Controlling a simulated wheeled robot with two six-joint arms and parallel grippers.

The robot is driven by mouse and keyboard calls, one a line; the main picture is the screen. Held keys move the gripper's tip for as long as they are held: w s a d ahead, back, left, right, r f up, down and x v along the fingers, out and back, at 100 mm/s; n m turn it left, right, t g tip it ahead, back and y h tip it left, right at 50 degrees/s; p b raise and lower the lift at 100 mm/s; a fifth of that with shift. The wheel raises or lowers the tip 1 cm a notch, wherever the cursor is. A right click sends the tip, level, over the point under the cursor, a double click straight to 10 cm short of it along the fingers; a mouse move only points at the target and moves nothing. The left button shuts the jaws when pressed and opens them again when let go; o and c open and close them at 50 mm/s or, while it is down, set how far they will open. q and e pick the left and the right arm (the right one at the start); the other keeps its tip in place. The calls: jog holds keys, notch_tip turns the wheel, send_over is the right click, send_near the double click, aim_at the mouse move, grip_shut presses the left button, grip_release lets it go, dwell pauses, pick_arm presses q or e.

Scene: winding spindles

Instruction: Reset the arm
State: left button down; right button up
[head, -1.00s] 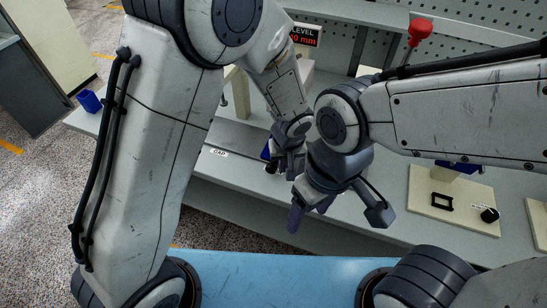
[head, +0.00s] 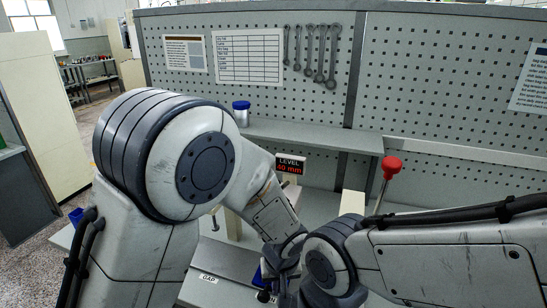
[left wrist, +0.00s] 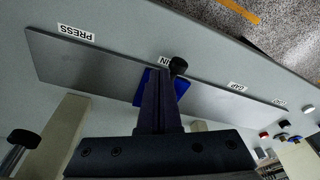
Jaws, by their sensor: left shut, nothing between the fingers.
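My left gripper (head: 264,290) is low in the head view, partly hidden by my arms. In the left wrist view its dark fingers (left wrist: 158,105) are shut together with nothing between them. Behind the fingertips is a blue block (left wrist: 181,87) by a long grey metal strip (left wrist: 90,68). A black knob (left wrist: 178,66) sits beside the blue block. Whether the fingers touch the block I cannot tell. My right arm reaches in from the right, with its wrist in front of my left gripper. Its fingertips are below the frame.
A red LEVEL display (head: 290,166) and a red-knobbed lever (head: 391,167) stand on the bench behind my arms. A shelf (head: 310,135) holds a blue-lidded jar (head: 241,114). A perforated board (head: 440,80) with hung wrenches closes the back.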

pick_arm(q)
jog(key=s+a+r+m, duration=0.1)
jog(key=s+r+m, duration=0.2)
jog(key=s, duration=0.3)
jog(key=s+a+r+m+g+h, duration=0.1)
jog(key=s+a+r+m, duration=0.1)
jog(key=s+r, duration=0.3)
jog(key=s+a+r+m+g, duration=0.1)
jog(key=s+r+m, duration=0.3)
jog(key=s, duration=0.4)
jog(key=shift+a, duration=0.75)
jog(key=shift+r, duration=0.1)
